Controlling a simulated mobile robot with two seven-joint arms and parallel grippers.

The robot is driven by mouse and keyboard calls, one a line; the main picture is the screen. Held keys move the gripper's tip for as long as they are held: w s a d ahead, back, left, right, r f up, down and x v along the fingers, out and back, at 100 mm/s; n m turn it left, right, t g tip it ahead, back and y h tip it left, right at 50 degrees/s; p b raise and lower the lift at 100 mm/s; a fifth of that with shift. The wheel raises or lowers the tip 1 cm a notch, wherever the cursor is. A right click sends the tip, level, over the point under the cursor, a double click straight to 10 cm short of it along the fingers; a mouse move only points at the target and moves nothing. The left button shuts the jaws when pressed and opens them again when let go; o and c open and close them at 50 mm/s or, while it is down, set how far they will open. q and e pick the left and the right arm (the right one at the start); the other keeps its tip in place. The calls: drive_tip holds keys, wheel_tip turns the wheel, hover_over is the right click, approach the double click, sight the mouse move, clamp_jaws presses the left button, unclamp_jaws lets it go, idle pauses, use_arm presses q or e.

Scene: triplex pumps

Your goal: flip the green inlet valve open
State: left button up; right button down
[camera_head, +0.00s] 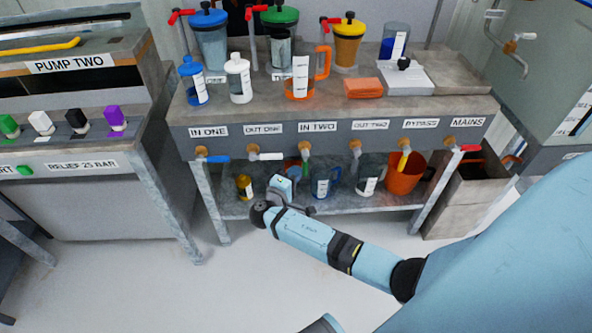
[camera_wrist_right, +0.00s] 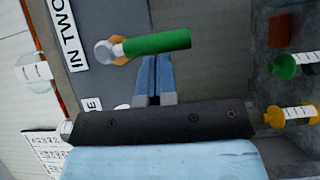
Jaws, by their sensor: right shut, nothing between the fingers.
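The green inlet valve handle (camera_head: 305,167) hangs from its brass fitting under the IN TWO label (camera_head: 318,127) on the bench front. In the right wrist view, the green handle (camera_wrist_right: 157,43) lies across the picture, with its pivot at the left end near the IN TWO label (camera_wrist_right: 66,36). My right gripper (camera_head: 295,175) is low in front of the bench at this valve. In the right wrist view, its blue fingers (camera_wrist_right: 155,66) are together and empty, with their tips close beside the handle's middle. I cannot tell whether they touch it. My left gripper is not in view.
A white-handled valve (camera_head: 265,156) is left of the green one, and a yellow-handled valve (camera_head: 404,158) is farther right. Jugs and an orange bucket (camera_head: 405,175) stand on the lower shelf (camera_head: 235,206) behind my right arm. The floor in front is clear.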

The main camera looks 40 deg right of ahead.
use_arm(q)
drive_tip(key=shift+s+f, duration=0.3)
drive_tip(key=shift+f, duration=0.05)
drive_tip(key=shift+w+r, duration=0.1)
use_arm(e)
drive_tip(key=shift+d, duration=0.1)
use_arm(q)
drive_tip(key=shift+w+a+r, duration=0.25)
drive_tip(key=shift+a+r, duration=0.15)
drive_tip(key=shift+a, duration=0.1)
use_arm(e)
drive_tip(key=shift+s+d+f+n, duration=0.1)
drive_tip(key=shift+d+n, duration=0.05)
drive_tip(key=shift+n, duration=0.15)
